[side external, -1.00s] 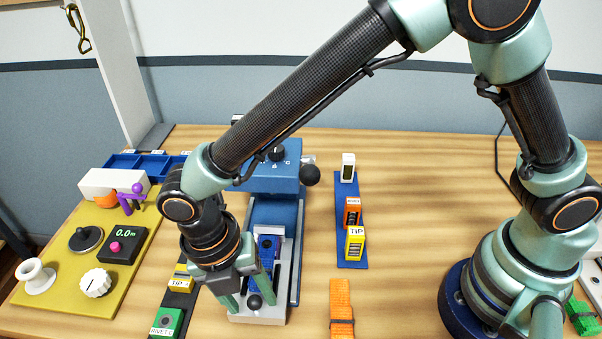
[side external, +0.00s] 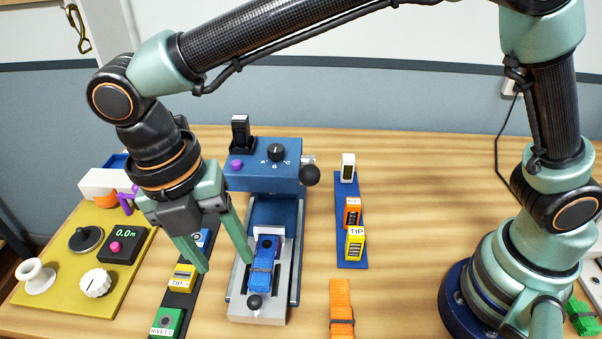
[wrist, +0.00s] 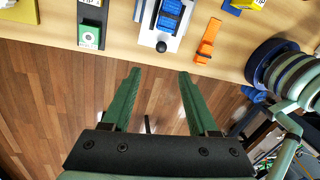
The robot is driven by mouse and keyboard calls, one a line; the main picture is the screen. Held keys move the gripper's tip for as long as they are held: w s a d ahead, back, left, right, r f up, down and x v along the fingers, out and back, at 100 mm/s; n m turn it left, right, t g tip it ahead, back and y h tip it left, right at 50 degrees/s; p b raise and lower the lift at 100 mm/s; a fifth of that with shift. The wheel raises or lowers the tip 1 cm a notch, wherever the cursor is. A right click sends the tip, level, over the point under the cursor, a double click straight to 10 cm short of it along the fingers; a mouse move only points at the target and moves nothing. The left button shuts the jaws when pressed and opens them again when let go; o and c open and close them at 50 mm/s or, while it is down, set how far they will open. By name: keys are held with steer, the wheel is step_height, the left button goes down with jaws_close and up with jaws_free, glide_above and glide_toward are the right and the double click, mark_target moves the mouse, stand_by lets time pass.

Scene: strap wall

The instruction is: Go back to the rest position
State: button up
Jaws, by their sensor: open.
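My gripper (side external: 228,266) is open, with its two green fingers apart and nothing between them. It hangs in the air to the left of the blue machine (side external: 270,165). In the wrist view my gripper (wrist: 158,72) points past the table's front edge, with floor showing between its fingers. A blue strap (side external: 262,277) lies in the machine's grey sliding bed, below and right of the fingers in the side view. The strap also shows at the top of the wrist view (wrist: 170,12).
An orange strap (side external: 341,305) lies right of the machine. A blue strip (side external: 350,263) holds small labelled blocks. A black strip (side external: 170,305) with TIP and RIVET blocks lies on the left. An olive board (side external: 55,280) carries a knob and a display. Table between the blue strip and my base is clear.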

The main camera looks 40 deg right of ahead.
steer(key=w+d+r+m+t+y, duration=0.1)
steer(key=w+d+r+m, duration=0.15)
steer(key=d+m, duration=0.5)
steer(key=w+d+r+m+t+y, duration=0.1)
steer(key=w+d+r+m+t, duration=0.1)
steer(key=d+r+m, duration=0.5)
steer(key=s+d+f+m+t, duration=0.1)
steer(key=d+m+t, duration=0.1)
steer(key=d+m, duration=0.5)
steer(key=s+d+f+m+t, duration=0.1)
steer(key=s+d+m+t, duration=0.1)
steer(key=d+m, duration=0.5)
steer(key=d, duration=0.4)
steer(key=shift+s+d+f+m, duration=0.2)
steer(key=shift+s+m, duration=0.1)
steer(key=shift+m, duration=0.05)
